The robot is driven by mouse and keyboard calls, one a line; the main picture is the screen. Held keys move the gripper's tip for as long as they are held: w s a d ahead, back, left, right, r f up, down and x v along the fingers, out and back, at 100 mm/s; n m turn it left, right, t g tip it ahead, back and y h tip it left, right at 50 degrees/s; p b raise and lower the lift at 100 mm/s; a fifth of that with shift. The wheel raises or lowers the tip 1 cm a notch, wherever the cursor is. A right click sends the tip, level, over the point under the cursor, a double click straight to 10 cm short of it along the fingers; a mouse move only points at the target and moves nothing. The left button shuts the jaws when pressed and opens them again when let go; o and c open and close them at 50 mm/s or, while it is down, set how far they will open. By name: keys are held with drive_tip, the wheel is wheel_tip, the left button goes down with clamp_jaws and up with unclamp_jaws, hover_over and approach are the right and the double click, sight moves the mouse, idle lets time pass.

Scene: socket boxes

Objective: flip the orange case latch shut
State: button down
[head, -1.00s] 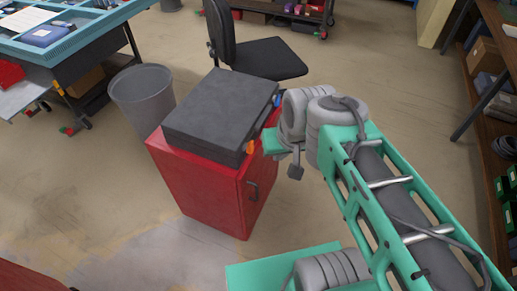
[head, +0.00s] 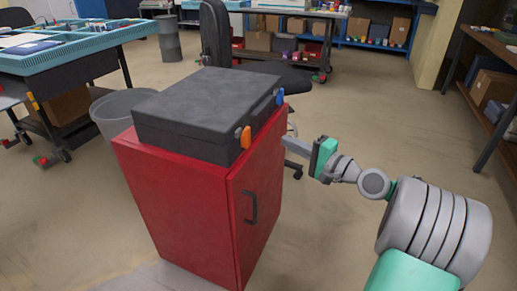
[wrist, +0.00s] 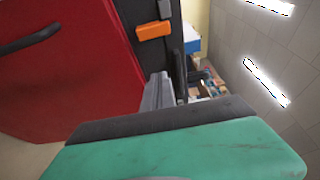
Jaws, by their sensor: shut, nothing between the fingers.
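The orange latch (head: 246,137) sits on the front side of a dark grey case (head: 190,105), near its right corner. A blue latch (head: 280,97) is farther along the same side. The case lid looks closed. In the wrist view the orange latch (wrist: 153,31) shows at the upper middle, against the dark case side (wrist: 172,58). My gripper (head: 287,143) is shut and empty. It is to the right of the case, a little below the orange latch and apart from it in the head view. In the wrist view the finger (wrist: 158,92) points toward the case side, below the latch.
The case rests on a red cabinet (head: 180,205) with a dark door handle (head: 251,207). A grey bin (head: 115,112) stands to its left and a black chair (head: 265,76) behind it. The floor to the right is mostly clear.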

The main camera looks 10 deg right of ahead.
sight(246, 137)
drive_tip(key=shift+a+r, duration=0.1)
drive_tip(key=x, duration=0.5)
drive_tip(key=p+x, duration=0.1)
drive_tip(key=x, duration=0.3)
drive_tip(key=shift+w+a+f, duration=0.25)
drive_tip(key=s+a, duration=0.2)
drive_tip(key=s, duration=0.1)
drive_tip(key=shift+a+r+b, duration=0.1)
drive_tip(key=shift+a+b, duration=0.05)
drive_tip(key=shift+b, duration=0.25)
